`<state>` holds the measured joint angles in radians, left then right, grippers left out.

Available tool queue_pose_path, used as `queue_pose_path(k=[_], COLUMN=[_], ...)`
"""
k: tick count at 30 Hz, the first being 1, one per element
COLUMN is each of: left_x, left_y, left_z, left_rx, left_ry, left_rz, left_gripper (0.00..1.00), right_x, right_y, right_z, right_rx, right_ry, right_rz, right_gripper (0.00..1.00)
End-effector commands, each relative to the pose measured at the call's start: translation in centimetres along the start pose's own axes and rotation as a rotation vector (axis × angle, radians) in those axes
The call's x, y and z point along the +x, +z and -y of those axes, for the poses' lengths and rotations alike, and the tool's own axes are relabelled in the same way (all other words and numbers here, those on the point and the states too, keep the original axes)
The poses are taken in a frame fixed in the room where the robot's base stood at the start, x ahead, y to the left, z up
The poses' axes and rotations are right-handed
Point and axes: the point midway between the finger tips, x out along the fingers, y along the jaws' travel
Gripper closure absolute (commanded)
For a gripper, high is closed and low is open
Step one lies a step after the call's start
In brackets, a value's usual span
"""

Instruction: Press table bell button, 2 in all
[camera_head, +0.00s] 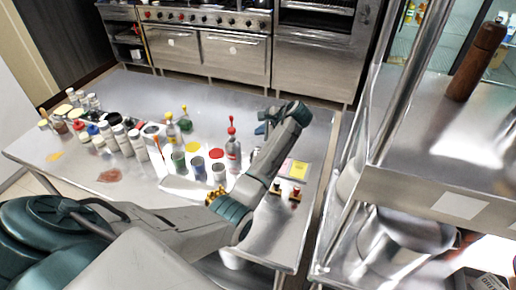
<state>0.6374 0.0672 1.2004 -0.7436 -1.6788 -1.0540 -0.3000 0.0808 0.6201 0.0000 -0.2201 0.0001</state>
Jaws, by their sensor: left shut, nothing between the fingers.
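Two small gold-and-dark-red items, likely the table bells, stand close together on the steel table near its right edge: a left one (276,188) and a right one (295,194). They are too small for me to make out their buttons clearly. My left arm reaches in from the left, and its forearm passes just left of them. My left gripper (261,128) is shut and empty, over the far right part of the table, well beyond both bells and apart from them. My right gripper is not in view.
Many bottles, jars and cups crowd the steel table (150,92), including a red-topped bottle (233,155). A yellow-and-pink card (293,169) lies just beyond the bells. A steel shelf rack (420,165) with a brown mill (476,62) stands at the right. Ovens line the back.

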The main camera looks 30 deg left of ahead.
Motion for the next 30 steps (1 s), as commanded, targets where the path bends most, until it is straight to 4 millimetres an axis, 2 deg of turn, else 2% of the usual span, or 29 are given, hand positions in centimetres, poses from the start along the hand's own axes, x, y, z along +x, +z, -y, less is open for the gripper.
queue_pose_path(k=[8, 14, 22, 30], left_x=[0.1, 1.6, 4.4, 4.2], left_y=[0.0, -0.1, -0.5, -0.2], left_z=[0.0, 0.0, 0.5, 1.3], left_rx=[0.000, 0.017, 0.081, 0.161], left_ry=[0.001, 0.033, 0.108, 0.129], left_rz=[-0.003, -0.084, -0.387, -0.728], left_gripper=[1.00, 1.00, 1.00, 1.00], right_x=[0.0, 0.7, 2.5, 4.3], right_y=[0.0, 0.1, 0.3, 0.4], right_z=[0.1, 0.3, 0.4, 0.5], right_rx=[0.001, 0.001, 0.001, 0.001], right_ry=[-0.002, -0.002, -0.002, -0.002], right_rz=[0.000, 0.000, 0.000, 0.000], right_gripper=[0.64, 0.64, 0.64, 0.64])
